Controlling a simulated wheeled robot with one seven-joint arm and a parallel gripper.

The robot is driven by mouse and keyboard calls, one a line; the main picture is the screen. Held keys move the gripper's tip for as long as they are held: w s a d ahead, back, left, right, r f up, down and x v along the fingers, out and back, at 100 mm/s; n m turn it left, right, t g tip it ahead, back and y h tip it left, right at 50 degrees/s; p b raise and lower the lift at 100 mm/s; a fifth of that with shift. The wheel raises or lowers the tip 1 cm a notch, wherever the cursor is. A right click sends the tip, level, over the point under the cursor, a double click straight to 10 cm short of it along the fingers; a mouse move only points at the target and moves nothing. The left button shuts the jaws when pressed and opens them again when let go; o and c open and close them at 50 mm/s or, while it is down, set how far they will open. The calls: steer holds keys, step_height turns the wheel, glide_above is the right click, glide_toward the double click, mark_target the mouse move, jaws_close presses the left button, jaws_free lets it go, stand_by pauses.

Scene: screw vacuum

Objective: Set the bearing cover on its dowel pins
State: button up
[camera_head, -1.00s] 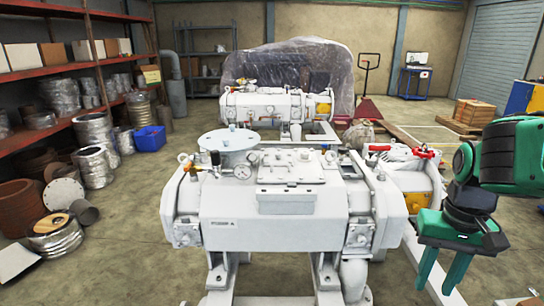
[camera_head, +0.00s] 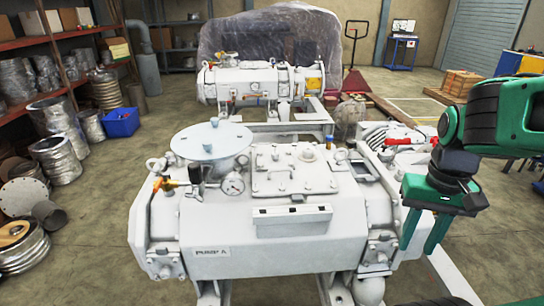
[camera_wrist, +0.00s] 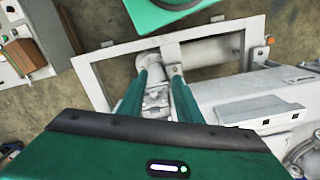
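A white pump labelled PUMP A (camera_head: 268,220) fills the middle of the head view, with a raised rectangular lid, a gauge and a round plate on top. My gripper (camera_head: 419,246) hangs at the pump's right side, fingers pointing down. Its two green fingers are apart with nothing between them. In the wrist view, my gripper (camera_wrist: 160,68) is above a white frame (camera_wrist: 92,90) and a pale fitting, with part of a white machine to the right. I cannot clearly pick out the bearing cover or its dowel pins in either view.
A second white machine (camera_head: 262,85) stands behind, before a plastic-wrapped load (camera_head: 285,40). Shelves (camera_head: 50,40) and metal drums are at the left, with a blue crate (camera_head: 121,122). A pallet jack (camera_head: 354,80) stands at the back. Floor shows between the shelves and PUMP A.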

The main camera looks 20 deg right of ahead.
steer(key=shift+w, duration=0.45)
steer(key=shift+o, duration=1.5)
steer(key=shift+w+d+r+n, duration=0.1)
steer(key=shift+w+r+n, duration=0.05)
steer(key=shift+r, duration=0.2)
steer(key=shift+w+d+r+n, duration=0.1)
steer(key=shift+r+n, duration=0.05)
steer(key=shift+r, duration=0.2)
steer(key=n+t+y, duration=0.2)
steer(key=n+t, duration=0.2)
steer(key=n, duration=0.9)
glide_toward(276, 153)
steer(key=x, duration=0.3)
steer(key=shift+a+f, duration=0.1)
steer(key=shift+x, duration=3.05)
jaws_close()
